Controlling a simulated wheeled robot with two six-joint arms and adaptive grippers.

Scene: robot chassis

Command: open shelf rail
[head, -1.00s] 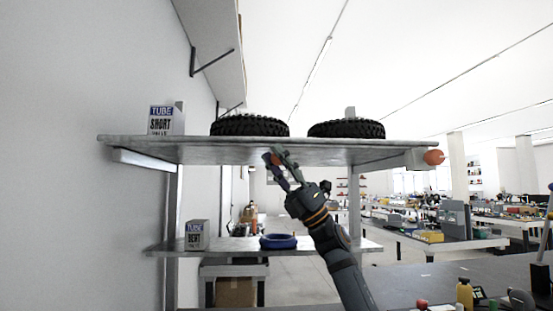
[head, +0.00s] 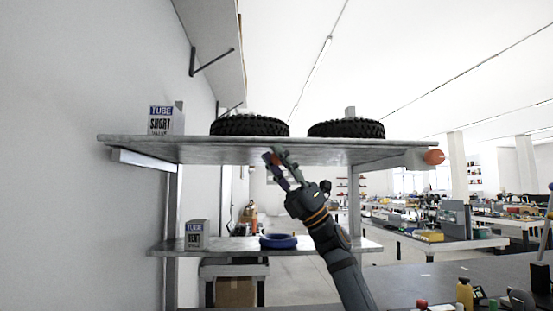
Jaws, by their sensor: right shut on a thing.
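The upper shelf (head: 225,152) is a grey board on a metal frame. Its front edge is in line with my right gripper (head: 278,160). The gripper is raised from below, its fingertips at the underside of the shelf's front edge. An orange-red round end (head: 434,157) shows at the shelf's right end, beside a pale block. My left gripper is not in view.
Two black tires (head: 249,126) (head: 346,129) and a "TUBE SHORT" box (head: 166,120) stand on the upper shelf. The lower shelf (head: 220,252) holds another tube box (head: 196,234) and a blue ring (head: 278,241). A white wall is at left. Workbenches (head: 440,242) stand at right.

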